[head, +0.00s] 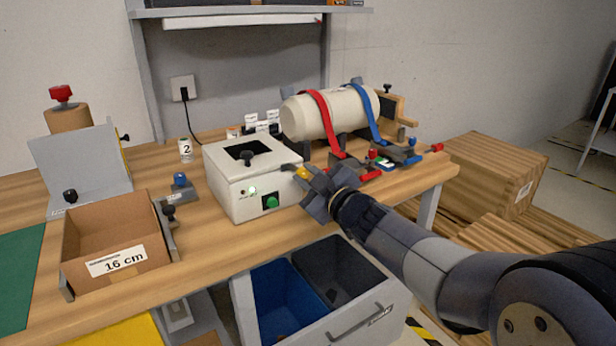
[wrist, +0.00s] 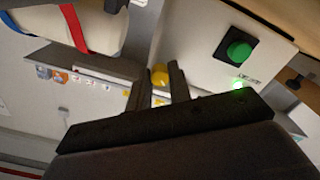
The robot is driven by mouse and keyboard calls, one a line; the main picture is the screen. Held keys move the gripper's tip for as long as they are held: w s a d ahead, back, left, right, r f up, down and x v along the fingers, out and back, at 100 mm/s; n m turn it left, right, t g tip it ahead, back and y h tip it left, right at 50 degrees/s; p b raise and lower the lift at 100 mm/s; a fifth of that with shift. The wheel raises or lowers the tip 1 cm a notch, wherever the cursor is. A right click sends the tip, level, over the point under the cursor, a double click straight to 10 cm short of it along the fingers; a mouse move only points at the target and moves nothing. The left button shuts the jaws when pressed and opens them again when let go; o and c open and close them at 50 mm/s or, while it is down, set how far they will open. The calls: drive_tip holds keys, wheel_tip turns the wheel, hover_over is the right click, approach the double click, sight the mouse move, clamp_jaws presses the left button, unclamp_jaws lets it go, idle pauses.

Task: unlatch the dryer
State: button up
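The dryer (head: 238,192) is a white box on the bench with a dark opening and a black knob on its top. A green button (head: 271,202) and a lit green lamp (head: 252,190) are on its front; the button also shows in the wrist view (wrist: 238,50). A yellow knob (head: 302,173) is at its right side. My gripper (head: 290,177) is at that side. In the wrist view my fingers (wrist: 160,85) are apart, with the yellow knob (wrist: 159,75) between their tips. I cannot tell whether they press on it.
A white cylinder (head: 315,117) with red and blue straps lies behind my gripper. A cardboard box (head: 120,262) marked 16 cm stands at the left. Below the bench front is an open drawer (head: 352,318) with blue and dark bins.

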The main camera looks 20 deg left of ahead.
clamp_jaws()
drive_tip(key=shift+m+p, duration=0.3)
drive_tip(key=shift+p, duration=0.15)
drive_tip(key=shift+r+m+p, duration=0.15)
drive_tip(key=shift+m+p, duration=0.45)
drive_tip(key=shift+p, duration=0.05)
drive_tip(key=m+p, duration=0.6)
drive_tip(key=m, duration=0.2)
drive_tip(key=shift+f+m+p, duration=0.2)
drive_tip(key=shift+m+p, duration=0.1)
drive_tip(key=o, duration=0.5)
unclamp_jaws()
